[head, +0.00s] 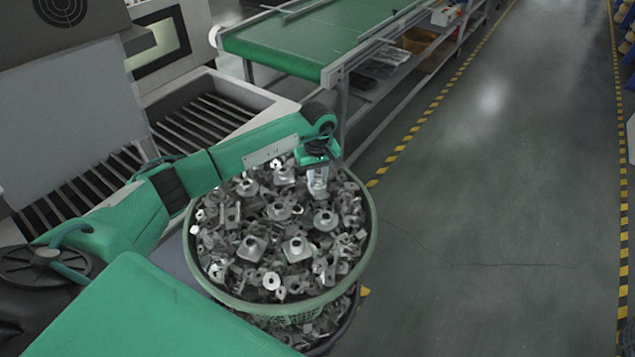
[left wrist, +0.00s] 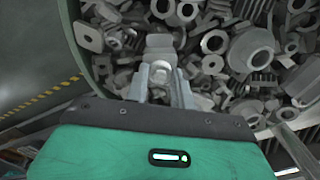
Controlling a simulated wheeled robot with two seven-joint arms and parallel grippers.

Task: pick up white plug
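A round green basket (head: 372,250) is heaped with grey metal parts (head: 262,222), such as flanged pieces, rings and brackets. A few small pieces look whiter, such as a ring-like one (head: 271,281) near the front, but I cannot single out a white plug for sure. My left gripper (head: 317,186) points down over the basket's far right part, close to the heap. In the left wrist view its fingers (left wrist: 160,82) stand against the parts, with a pale shape between them. I cannot tell whether that shape is gripped. My right gripper is not in view.
A slatted metal tank (head: 190,125) lies behind the basket at left, beside a grey machine. A green conveyor (head: 300,45) stands at the back. The floor to the right is open, with yellow and black edge tape (head: 400,145).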

